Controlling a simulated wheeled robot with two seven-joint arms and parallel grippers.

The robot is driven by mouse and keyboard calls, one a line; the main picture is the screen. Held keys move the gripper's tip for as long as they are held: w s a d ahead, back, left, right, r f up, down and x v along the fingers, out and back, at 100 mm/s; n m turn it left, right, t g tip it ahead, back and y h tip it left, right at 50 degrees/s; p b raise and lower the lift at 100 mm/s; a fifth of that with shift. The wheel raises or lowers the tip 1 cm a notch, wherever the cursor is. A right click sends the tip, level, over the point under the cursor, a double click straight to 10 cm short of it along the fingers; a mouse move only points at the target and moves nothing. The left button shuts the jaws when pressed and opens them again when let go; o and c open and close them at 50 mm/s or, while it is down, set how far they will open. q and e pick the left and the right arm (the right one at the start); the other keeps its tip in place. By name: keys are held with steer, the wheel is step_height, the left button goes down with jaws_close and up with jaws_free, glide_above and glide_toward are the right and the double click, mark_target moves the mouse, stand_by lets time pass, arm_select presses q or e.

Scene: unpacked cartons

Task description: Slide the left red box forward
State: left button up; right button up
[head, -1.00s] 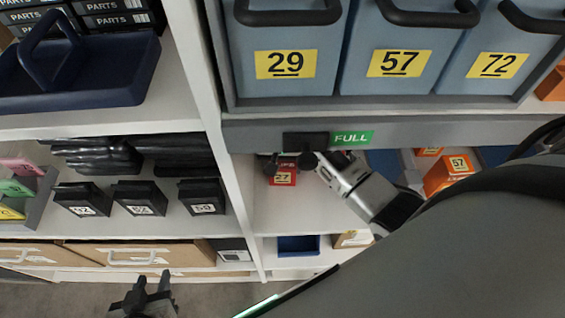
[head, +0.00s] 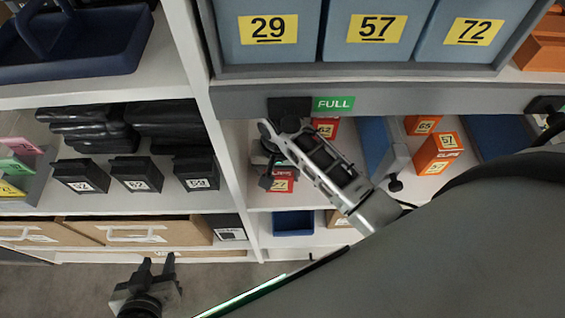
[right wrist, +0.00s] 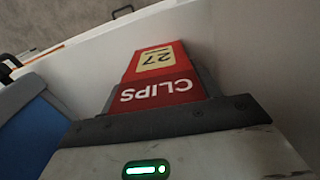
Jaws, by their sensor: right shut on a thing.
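The left red box (head: 281,185), labelled 27, is on the middle shelf close to its front edge. In the right wrist view the red box (right wrist: 157,62) shows its CLIPS and 27 labels upside down. My right gripper (head: 268,160) is shut on this box; its arm and fingers hide part of it in the head view. A second red box (head: 326,127), labelled 62, stands further back to the right. My left gripper (head: 157,264) is open and empty, low in front of the shelves.
A white upright panel (head: 218,140) stands left of the red box. A grey beam with a green FULL label (head: 333,104) runs above. Orange boxes (head: 436,154) and a blue divider (head: 375,143) are to the right. A blue bin (head: 293,223) sits on the shelf below.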

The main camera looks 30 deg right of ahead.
steer(key=shift+s+a, duration=0.25)
steer(key=shift+s, duration=0.4)
steer(key=o, duration=1.2)
steer(key=shift+r, duration=3.8)
